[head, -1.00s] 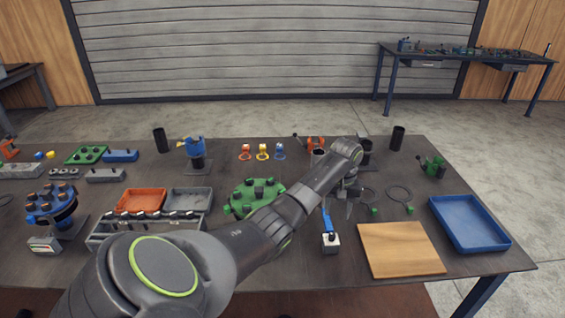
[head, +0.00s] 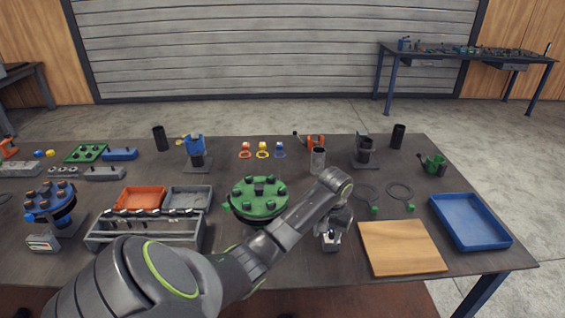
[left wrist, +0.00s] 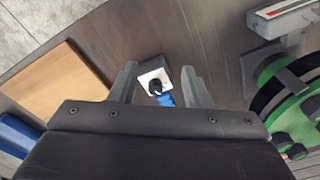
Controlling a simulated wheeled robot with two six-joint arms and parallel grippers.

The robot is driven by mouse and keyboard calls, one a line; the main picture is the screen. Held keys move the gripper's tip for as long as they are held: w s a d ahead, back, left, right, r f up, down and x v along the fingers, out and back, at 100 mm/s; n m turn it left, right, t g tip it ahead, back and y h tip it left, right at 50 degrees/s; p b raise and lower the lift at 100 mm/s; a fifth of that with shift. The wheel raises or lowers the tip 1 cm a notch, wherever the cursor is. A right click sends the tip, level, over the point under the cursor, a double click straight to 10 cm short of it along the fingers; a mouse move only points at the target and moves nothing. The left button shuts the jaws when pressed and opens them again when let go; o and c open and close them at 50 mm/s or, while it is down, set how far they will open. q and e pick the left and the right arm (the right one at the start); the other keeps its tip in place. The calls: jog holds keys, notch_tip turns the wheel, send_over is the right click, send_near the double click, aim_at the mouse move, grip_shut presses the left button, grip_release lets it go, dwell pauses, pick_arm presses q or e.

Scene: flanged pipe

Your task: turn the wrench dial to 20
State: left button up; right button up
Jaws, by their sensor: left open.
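The wrench dial is a small white-topped box (head: 332,241) with a black knob, near the table's front, left of the wooden board. In the left wrist view the box (left wrist: 152,73) shows its black knob (left wrist: 155,87) and part of a blue handle (left wrist: 166,100). My left gripper (left wrist: 158,78) is open, with its fingers on either side of the box in that view. In the head view my left gripper (head: 332,224) is over the box and hides most of the blue handle. I cannot read any dial marks. My right gripper is not in view.
A wooden board (head: 402,248) and a blue tray (head: 469,222) lie to the right. A green round fixture with bolts (head: 258,198) stands to the left. Two rings (head: 400,193) lie behind the board. A grey toolbox (head: 146,235) stands further left.

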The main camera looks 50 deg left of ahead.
pick_arm(q)
jog(key=shift+m+t, duration=0.3)
jog(key=shift+m, duration=0.3)
jog(key=s+f, duration=0.2)
jog(key=s+d+f, duration=0.1)
jog(key=s+f, duration=0.4)
jog(key=shift+s+d+f, duration=0.15)
jog(key=shift+s+d, duration=0.15)
jog(key=shift+d, duration=0.1)
jog(key=s+d+f+m, duration=0.15)
jog(key=s+f, duration=0.25)
jog(key=s, duration=0.5)
jog(key=s+f+b, duration=0.3)
jog(key=f+b, duration=0.1)
jog(key=f, duration=0.9)
jog(key=shift+a+f+t, duration=0.2)
jog(key=shift+t, duration=0.2)
jog(key=shift+s+n, duration=0.1)
jog(key=shift+n, duration=0.15)
